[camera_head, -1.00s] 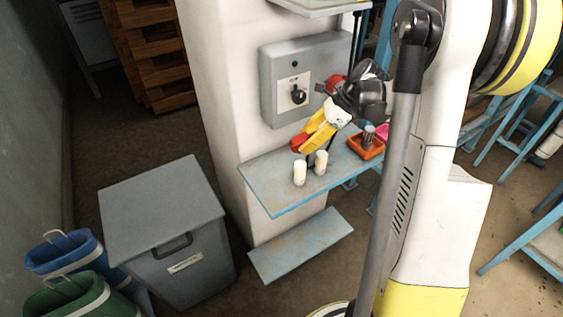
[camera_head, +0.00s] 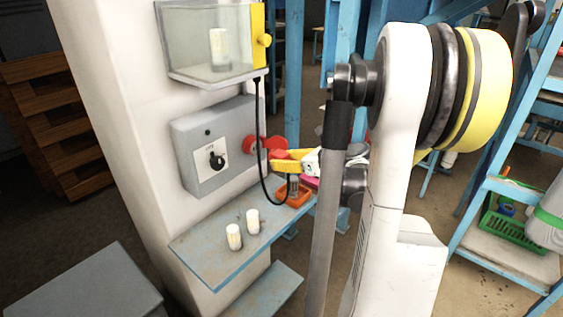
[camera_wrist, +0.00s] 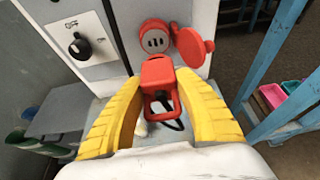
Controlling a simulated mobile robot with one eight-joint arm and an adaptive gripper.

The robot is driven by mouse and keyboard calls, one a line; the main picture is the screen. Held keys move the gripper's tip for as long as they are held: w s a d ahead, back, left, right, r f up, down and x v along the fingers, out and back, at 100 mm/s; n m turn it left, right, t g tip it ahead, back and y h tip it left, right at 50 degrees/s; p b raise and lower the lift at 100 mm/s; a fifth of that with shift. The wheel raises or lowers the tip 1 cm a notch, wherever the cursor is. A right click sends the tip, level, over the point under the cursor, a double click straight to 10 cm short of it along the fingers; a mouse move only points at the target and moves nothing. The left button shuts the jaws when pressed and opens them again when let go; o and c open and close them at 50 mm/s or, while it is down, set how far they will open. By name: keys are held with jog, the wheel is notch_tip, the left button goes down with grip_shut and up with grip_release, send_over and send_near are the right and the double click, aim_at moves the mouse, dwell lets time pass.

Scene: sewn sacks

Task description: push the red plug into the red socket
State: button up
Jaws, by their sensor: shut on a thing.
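The red plug (camera_wrist: 157,72) is between the yellow fingers of my gripper (camera_wrist: 158,84) in the wrist view. My gripper is shut on it. The red socket (camera_wrist: 154,37) is on the wall just beyond the plug, its dark slots uncovered. Its round red cover (camera_wrist: 193,46) hangs open to the right. The plug is apart from the socket and a little below it in this view. In the head view, the plug (camera_head: 281,155) and my gripper (camera_head: 292,161) are in front of the red cover (camera_head: 271,143); my arm hides part of the gripper.
A black cable (camera_head: 260,150) hangs from the glass case (camera_head: 212,45) and loops below the plug. A grey switch box (camera_head: 207,150) is left of the socket. The blue shelf (camera_head: 215,268) below carries two white cylinders (camera_head: 234,237) and an orange tray (camera_head: 292,194).

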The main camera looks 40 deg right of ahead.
jog(key=shift+w, duration=0.15)
jog(key=shift+w+a, duration=0.15)
jog(key=shift+w, duration=1.25)
jog(key=shift+w+a, duration=0.1)
jog(key=shift+w, duration=1.25)
jog(key=shift+w, duration=0.45)
dwell(0.5)
jog(key=o, duration=1.1)
jog(key=v, duration=1.2)
